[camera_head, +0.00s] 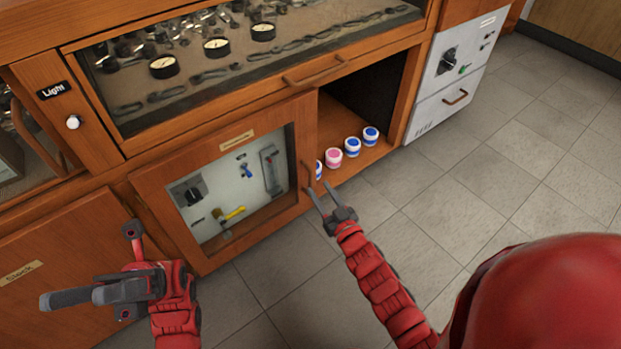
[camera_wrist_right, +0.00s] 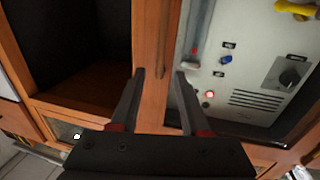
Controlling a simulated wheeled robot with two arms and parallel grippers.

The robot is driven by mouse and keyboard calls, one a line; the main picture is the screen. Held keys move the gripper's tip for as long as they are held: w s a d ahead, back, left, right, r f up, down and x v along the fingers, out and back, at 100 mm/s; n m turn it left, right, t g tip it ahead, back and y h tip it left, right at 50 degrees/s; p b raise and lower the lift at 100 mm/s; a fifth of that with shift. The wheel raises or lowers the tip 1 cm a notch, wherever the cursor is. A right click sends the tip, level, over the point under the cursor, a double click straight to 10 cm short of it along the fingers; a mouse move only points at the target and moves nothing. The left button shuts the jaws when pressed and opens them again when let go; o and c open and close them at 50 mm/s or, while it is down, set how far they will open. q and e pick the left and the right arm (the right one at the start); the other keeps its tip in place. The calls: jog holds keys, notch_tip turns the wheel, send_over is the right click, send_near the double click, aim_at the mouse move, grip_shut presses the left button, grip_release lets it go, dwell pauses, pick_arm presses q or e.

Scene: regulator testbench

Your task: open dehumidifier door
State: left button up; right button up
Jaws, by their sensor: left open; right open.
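The dehumidifier door (camera_head: 160,207) is a wooden-framed door with a clear window and a small label on its top rail; it looks shut. Through the window a grey panel with a black dial, a blue valve and a yellow lever shows. Its upright handle (camera_head: 308,178) is on the right edge. My right gripper (camera_head: 322,193) is open at the handle's lower end. In the right wrist view the handle (camera_wrist_right: 163,38) lies ahead, between the open fingers (camera_wrist_right: 160,74); contact cannot be told. My left gripper (camera_head: 100,285) is open and empty, in front of the door's lower left.
Blue-and-white jars (camera_head: 371,135) and a pink one (camera_head: 333,157) stand in the open shelf right of the door. A glass-topped drawer (camera_head: 285,85) is above. A light knob (camera_head: 73,122) is at left. The tiled floor (camera_head: 470,190) at right is clear.

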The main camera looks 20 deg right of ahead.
aim_at(311, 178)
jog(key=w, duration=0.1)
jog(key=w+b, duration=0.1)
jog(key=shift+w+a+f, duration=0.1)
jog(key=shift+w+a, duration=0.15)
jog(key=shift+w, duration=0.15)
jog(key=w, duration=0.1)
jog(key=w+b, duration=0.1)
jog(key=w, duration=0.1)
jog(key=shift+w+a+b, duration=0.15)
jog(key=shift+a+b, duration=0.1)
jog(key=shift+b, duration=0.15)
jog(key=shift+w, duration=0.25)
pick_arm(q)
jog(key=s+a+r+m+t+y, duration=0.1)
jog(key=s+a+m+t+y, duration=0.7)
jog(key=s+t, duration=0.3)
jog(key=shift+a+t+y, duration=0.4)
jog(key=shift+t+y, duration=0.4)
jog(key=shift+y, duration=0.1)
jog(key=shift+s, duration=0.1)
pick_arm(e)
grip_shut()
